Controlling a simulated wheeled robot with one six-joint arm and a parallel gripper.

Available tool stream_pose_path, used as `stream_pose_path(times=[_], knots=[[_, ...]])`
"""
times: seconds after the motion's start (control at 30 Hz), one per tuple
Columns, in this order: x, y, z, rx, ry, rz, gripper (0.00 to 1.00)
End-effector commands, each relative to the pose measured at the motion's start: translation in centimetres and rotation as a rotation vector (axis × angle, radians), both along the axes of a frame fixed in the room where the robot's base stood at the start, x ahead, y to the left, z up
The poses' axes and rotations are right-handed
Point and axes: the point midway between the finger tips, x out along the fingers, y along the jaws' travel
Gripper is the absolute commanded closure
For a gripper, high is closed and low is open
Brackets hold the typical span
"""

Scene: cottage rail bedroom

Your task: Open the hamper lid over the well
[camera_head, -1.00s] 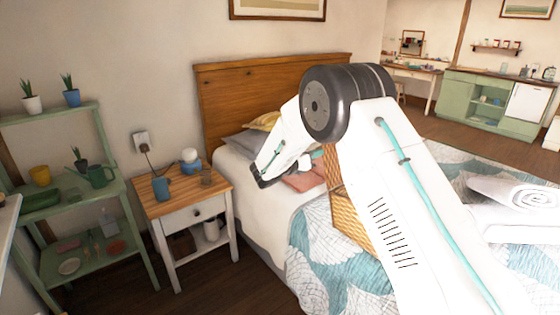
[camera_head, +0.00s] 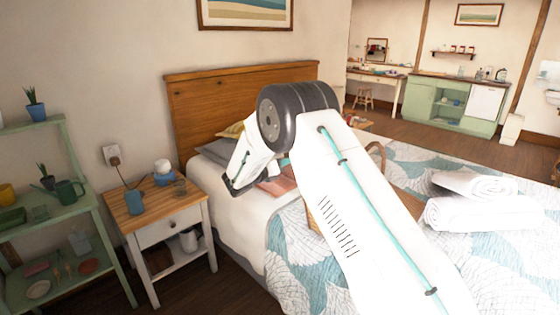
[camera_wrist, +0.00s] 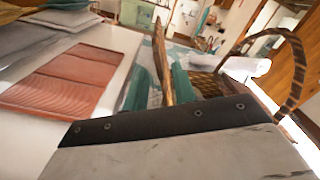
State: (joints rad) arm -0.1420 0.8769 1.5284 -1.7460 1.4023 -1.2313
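The wicker hamper (camera_head: 313,220) stands on the bed, mostly hidden behind my arm in the head view. Its arched handle (camera_head: 379,158) shows to the right of the arm. In the wrist view, the handle (camera_wrist: 292,65) rises at the right and the woven side (camera_wrist: 205,84) shows below it. A thin brown upright edge (camera_wrist: 161,62) stands left of the weave; it may be a raised lid flap, but I cannot tell. My gripper (camera_head: 236,187) is over the pillow end of the bed, left of the hamper. Its fingertips are not clear. The well is hidden.
A folded salmon cloth (camera_wrist: 68,80) lies on the bed near my gripper. Rolled white towels (camera_head: 480,205) lie on the bed at the right. A nightstand (camera_head: 172,230) with a blue cup stands left of the bed, and a green shelf (camera_head: 75,215) stands further left.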

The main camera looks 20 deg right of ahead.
Motion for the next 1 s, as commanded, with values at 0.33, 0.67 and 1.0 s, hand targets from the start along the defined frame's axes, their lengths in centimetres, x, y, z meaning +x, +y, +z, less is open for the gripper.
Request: stream_pose_path(times=[0.33,0.67,1.0], knots=[[0.1,0.7,0.7,-0.001,-0.012,0.006,0.72],[-2.1,5.6,0.6,-0.002,-0.011,0.008,0.72],[-3.1,7.4,0.5,-0.002,-0.009,0.003,0.72]])
